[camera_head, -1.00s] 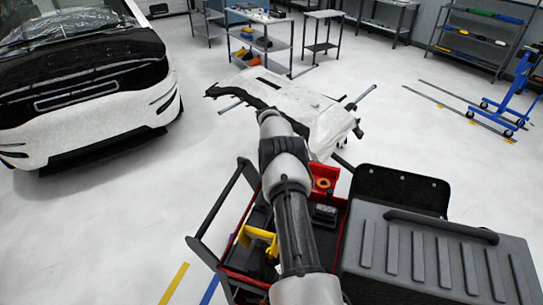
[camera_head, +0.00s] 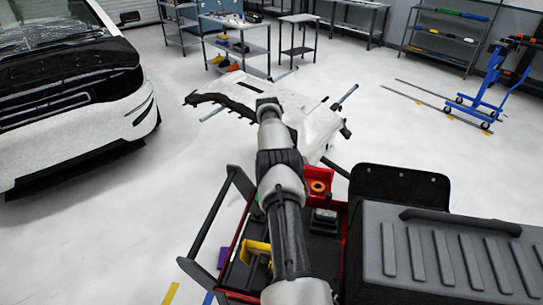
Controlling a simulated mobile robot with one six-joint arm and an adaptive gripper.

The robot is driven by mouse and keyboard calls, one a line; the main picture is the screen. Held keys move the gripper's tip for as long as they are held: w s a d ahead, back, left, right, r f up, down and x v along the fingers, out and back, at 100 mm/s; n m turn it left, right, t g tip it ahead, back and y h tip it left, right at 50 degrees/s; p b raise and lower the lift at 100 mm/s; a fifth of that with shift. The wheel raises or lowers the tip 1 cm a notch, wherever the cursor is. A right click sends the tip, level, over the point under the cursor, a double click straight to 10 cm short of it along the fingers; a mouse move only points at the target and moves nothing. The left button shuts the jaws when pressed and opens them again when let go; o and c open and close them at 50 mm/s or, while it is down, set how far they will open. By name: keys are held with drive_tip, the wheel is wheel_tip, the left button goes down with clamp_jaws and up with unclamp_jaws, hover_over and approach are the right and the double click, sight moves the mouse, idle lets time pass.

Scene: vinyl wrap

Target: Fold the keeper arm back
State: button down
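A white body panel with a black edge (camera_head: 315,120) rests on a stand ahead of me. Grey bars stick out at its sides, one at the right (camera_head: 346,97) and one at the left (camera_head: 211,115). I cannot tell which part, if any, is the keeper arm. My arm reaches forward from the bottom of the picture, and its far end overlaps the panel's middle. My gripper is hidden beyond the arm's end, so its fingers and any contact do not show.
A red tool tray (camera_head: 318,178) with yellow and black tools and a grey ribbed case (camera_head: 440,250) are close in front. A white and black car (camera_head: 75,110) stands at left. Metal tables (camera_head: 238,48) and a blue trolley (camera_head: 482,95) stand behind. Floor around the panel is mostly clear.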

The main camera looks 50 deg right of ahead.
drive_tip(key=shift+s+d+f, duration=0.1)
drive_tip(key=shift+d+f, duration=0.05)
drive_tip(key=shift+f, duration=0.05)
drive_tip(key=c, duration=1.8)
unclamp_jaws()
drive_tip(key=shift+o, duration=1.4)
drive_tip(key=shift+d+f, duration=0.25)
drive_tip(key=shift+d, duration=0.05)
drive_tip(key=shift+o, duration=1.2)
drive_tip(key=shift+w+a+r, duration=0.15)
drive_tip(key=shift+w+a, duration=0.05)
drive_tip(key=v, duration=1.2)
